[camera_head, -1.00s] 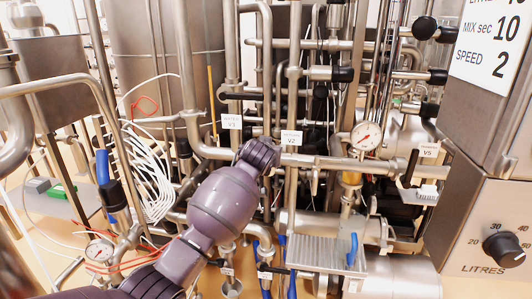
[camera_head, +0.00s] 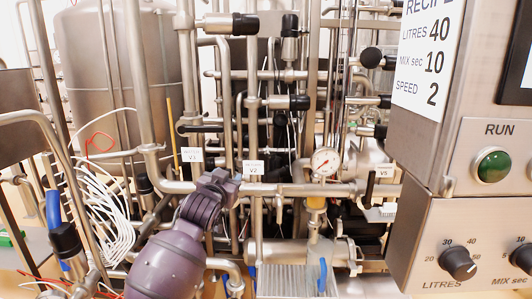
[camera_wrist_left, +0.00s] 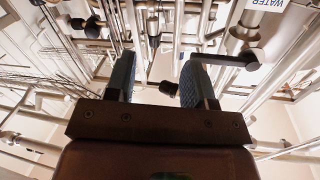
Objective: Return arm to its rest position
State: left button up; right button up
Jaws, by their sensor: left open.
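My left arm comes up from the bottom of the head view. Its purple end, with the left gripper (camera_head: 217,182), is in front of the pipes just below the V2 label (camera_head: 253,168). In the left wrist view the left gripper (camera_wrist_left: 157,75) has its two blue-grey fingers apart, with nothing held between them. A black-handled lever (camera_wrist_left: 225,60) shows close beside the right finger in that view; I cannot tell whether they touch. My right gripper is not in view.
Steel pipes and valves fill the space around the arm. A pressure gauge (camera_head: 325,161) is right of the gripper. A control box with a green RUN button (camera_head: 492,165) and a LITRES knob (camera_head: 458,263) stands at the right. A steel tank (camera_head: 115,75) is behind at left.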

pick_arm(q)
jog(key=s+a+f+n+g+y, duration=0.1)
jog(key=s+a+f, duration=0.4)
jog(key=s+f, duration=0.7)
jog(key=s+a+f+n+g+y, duration=0.1)
jog(key=s+a+f, duration=0.5)
jog(key=s+f, duration=0.6)
jog(key=s+a+f+n+g+y, duration=0.1)
jog(key=s+a+f, duration=0.5)
jog(key=s+f, duration=0.6)
jog(key=s+g+y, duration=0.1)
jog(key=s+g, duration=0.1)
jog(key=s, duration=0.4)
jog(key=shift+f+n+g, duration=0.3)
jog(key=shift+f+n, duration=0.05)
jog(key=shift+n, duration=0.05)
jog(key=shift+a, duration=0.1)
